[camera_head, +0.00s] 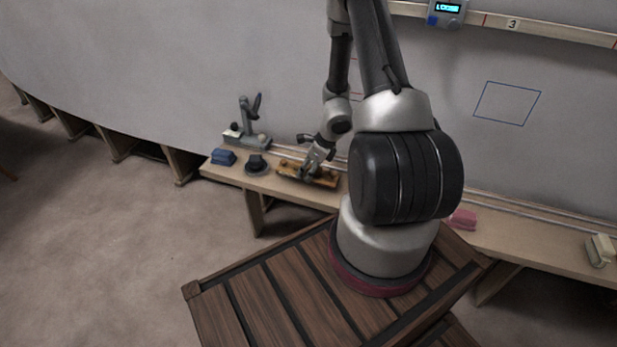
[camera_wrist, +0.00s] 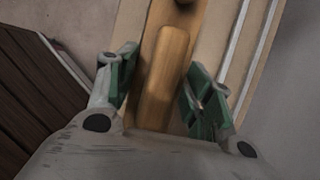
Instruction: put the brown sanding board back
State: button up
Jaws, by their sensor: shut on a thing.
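The brown sanding board (camera_head: 291,169) is at the left part of the wooden bench, along the wall. It is a long yellow-brown board, on the bench or just above it; I cannot tell which. My gripper (camera_head: 313,172) comes down over it from above and is shut on it. In the wrist view the green-padded fingers of my gripper (camera_wrist: 162,88) stand on both sides of the board's raised wooden grip (camera_wrist: 168,65). The board's near end is hidden by the gripper body.
Left of the board on the bench (camera_head: 222,172) are a black round tool (camera_head: 257,165), a blue block (camera_head: 223,157) and a grey clamp-like tool (camera_head: 249,125). A pink block (camera_head: 463,220) and a cream tool (camera_head: 600,250) lie farther right. The curved wall (camera_head: 180,70) rises behind.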

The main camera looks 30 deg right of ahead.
notch_tip(320, 180, down, 4)
jog(key=shift+r, duration=0.1)
jog(key=o, duration=0.9)
jog(key=shift+o, duration=0.2)
